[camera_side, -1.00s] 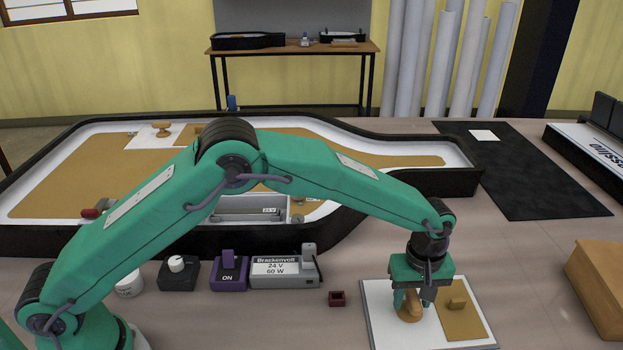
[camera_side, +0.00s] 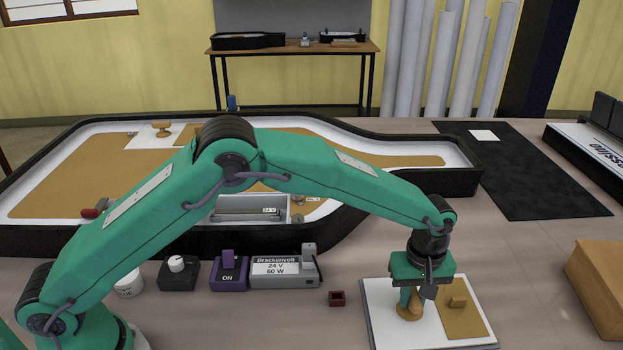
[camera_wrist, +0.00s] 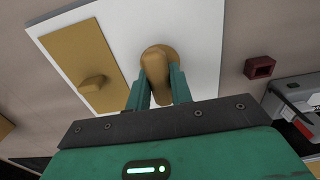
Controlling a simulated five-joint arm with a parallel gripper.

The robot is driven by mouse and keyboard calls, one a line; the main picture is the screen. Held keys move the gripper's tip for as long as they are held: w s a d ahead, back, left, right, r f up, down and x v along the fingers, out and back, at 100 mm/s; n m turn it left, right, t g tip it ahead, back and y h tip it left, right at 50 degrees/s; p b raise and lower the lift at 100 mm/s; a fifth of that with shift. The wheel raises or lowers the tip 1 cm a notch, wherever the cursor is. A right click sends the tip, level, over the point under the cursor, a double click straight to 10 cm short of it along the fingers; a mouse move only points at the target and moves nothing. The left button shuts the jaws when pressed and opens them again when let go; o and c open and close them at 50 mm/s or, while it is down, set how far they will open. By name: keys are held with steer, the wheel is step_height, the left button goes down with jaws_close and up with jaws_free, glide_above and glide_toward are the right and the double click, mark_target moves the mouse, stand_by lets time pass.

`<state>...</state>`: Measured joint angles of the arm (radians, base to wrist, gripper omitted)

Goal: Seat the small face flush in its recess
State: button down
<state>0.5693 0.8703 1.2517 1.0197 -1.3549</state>
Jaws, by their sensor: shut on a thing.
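A small round tan face with a raised grip (camera_side: 409,314) lies on a white board (camera_side: 377,312). My gripper (camera_side: 411,298) is down over it, and its fingers are shut on the raised grip. In the wrist view the small face (camera_wrist: 158,52) shows between the two fingers of my gripper (camera_wrist: 160,78), near the board's edge. A larger rectangular tan face (camera_side: 463,323) with its own knob lies beside it on the same board. The big black-rimmed lightbox (camera_side: 400,183) stands behind, with tan faces and white areas; my arm hides part of it, and I cannot tell which recess fits.
A purple ON switch (camera_side: 229,273), a black dial box (camera_side: 178,273) and a grey power supply (camera_side: 285,272) stand in front of the lightbox. A small dark red box (camera_side: 337,298) sits left of the board. A cardboard box (camera_side: 600,285) is at right.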

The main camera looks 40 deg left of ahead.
steer(key=shift+r, duration=0.8)
steer(key=c, duration=2)
jaws_free()
jaws_close()
steer(key=shift+r, duration=0.15)
steer(key=shift+r, duration=1.85)
steer(key=shift+a, duration=0.1)
